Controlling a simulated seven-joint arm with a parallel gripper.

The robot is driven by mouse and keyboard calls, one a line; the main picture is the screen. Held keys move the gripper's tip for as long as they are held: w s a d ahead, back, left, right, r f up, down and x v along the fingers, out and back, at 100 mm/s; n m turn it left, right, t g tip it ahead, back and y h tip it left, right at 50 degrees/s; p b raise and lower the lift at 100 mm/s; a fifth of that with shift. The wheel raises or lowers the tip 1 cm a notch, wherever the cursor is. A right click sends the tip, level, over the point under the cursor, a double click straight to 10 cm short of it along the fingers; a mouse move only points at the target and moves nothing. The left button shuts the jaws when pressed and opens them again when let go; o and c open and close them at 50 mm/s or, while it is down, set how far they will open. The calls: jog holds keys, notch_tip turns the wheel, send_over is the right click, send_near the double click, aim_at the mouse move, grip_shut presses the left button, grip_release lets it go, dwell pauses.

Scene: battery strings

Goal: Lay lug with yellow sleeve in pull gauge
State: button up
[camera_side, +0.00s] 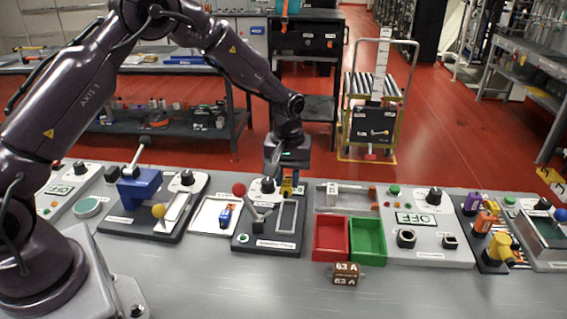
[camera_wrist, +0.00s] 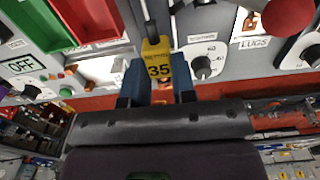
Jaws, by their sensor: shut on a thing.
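The lug with the yellow sleeve (camera_wrist: 158,68) is marked 35 and sits between the fingers of my gripper (camera_wrist: 158,92) in the wrist view, with a thin grey rod or cable running up from it. My gripper (camera_side: 287,172) is shut on it and holds it above the back of the dark-based station with the red ball lever (camera_side: 269,240); the yellow sleeve (camera_side: 287,187) is small there. I cannot read which station is the pull gauge. A light panel with a long recess and copper-coloured parts (camera_side: 345,187) lies just right of my gripper. The lug's tip is hard to make out.
A red bin (camera_side: 331,258) and a green bin (camera_side: 384,242) stand in front of the recessed panel. A tray labelled LUGS (camera_wrist: 252,24) holds a blue-sleeved lug (camera_side: 225,215). A brown 63 A block (camera_side: 346,274) sits near the front. The front bench is largely clear.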

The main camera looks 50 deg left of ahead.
aim_at(287, 180)
jog(key=shift+f, duration=0.15)
jog(key=shift+f, duration=4.3)
jog(key=shift+f, duration=0.2)
jog(key=o, duration=1)
notch_tip(287, 180, up, 13)
